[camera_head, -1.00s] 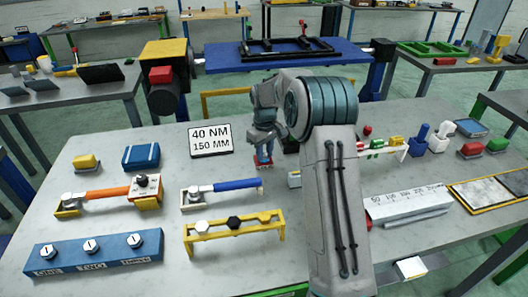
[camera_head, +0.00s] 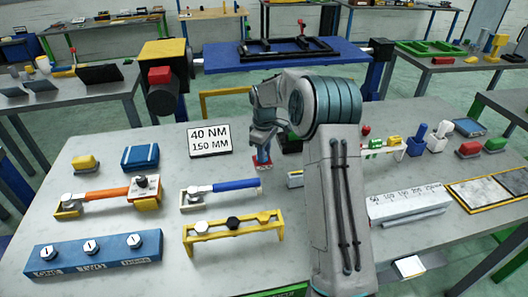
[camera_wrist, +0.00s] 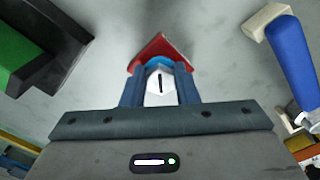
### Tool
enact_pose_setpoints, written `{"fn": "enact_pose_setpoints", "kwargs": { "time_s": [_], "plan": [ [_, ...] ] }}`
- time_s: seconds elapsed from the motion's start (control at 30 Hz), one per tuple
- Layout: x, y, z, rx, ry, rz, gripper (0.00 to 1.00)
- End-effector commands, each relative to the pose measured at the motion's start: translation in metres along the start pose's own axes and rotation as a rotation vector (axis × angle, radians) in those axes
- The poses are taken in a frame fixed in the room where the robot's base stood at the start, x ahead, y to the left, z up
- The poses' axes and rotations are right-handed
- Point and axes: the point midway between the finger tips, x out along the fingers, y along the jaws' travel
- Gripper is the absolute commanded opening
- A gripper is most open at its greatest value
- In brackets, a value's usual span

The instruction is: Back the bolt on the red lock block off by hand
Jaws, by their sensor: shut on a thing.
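The red lock block (camera_wrist: 165,46) shows in the wrist view as a red corner beyond my fingers. A pale hex bolt head (camera_wrist: 160,87) with a black line mark sits in front of it, with a bright blue part behind. My gripper (camera_wrist: 159,93) is shut on the bolt head, one finger on each side. In the head view my gripper (camera_head: 263,153) points down at the table behind the blue-handled wrench, with a little of the red block (camera_head: 264,166) showing beneath it. The rest of the block is hidden by my fingers.
A blue-handled wrench (camera_head: 222,187) lies in front of the block, and a 40 NM / 150 MM sign (camera_head: 210,140) stands to its left. A yellow rack (camera_head: 232,228) holds several bolts. A blue block (camera_head: 95,253) with several bolts is at the front left.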

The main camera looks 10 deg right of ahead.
Motion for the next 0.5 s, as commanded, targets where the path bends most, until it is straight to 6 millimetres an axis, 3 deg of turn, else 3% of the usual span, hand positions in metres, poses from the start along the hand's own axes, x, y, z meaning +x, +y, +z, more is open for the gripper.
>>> {"fn": "enact_pose_setpoints", "kwargs": {
  "time_s": [0.17, 0.2, 0.23, 0.5],
  "plan": [
    [0.0055, -0.0033, 0.0004, -0.002, -0.006, -0.011, 0.04],
    [0.0055, -0.0033, 0.0004, -0.002, -0.006, -0.011, 0.38],
    [0.0054, -0.0032, 0.0003, -0.001, -0.006, -0.011, 0.46],
    [0.0018, -0.0003, 0.0013, 0.003, -0.002, -0.004, 0.49]
  ]
}}
